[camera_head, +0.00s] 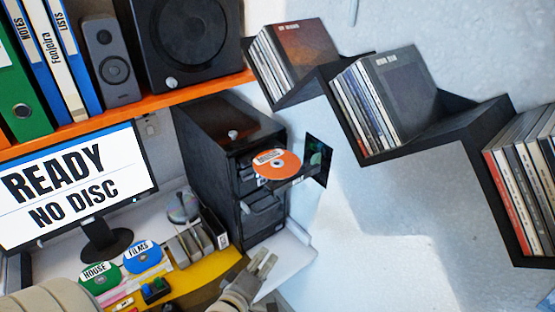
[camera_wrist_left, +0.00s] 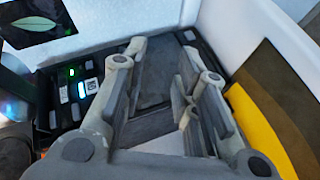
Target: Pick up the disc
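An orange disc (camera_head: 277,163) with a white label lies on the extended tray of a black tower unit (camera_head: 222,165). A green disc labelled HOUSE (camera_head: 99,279) and a blue disc labelled FILMS (camera_head: 142,258) stand on the desk at lower left. My left gripper (camera_head: 262,262) is below the orange disc, in front of the tower's base and apart from the disc. The left wrist view shows its fingers (camera_wrist_left: 165,62) spread with nothing between them. The orange disc cannot be made out in that view. My right gripper is not in view.
A monitor (camera_head: 75,185) reads READY, NO DISC. An orange shelf (camera_head: 130,108) holds binders and speakers above. Black zigzag wall shelves (camera_head: 440,135) hold disc cases at right. A dark panel (camera_head: 318,160) stands right of the tray. The wall below the zigzag shelves is clear.

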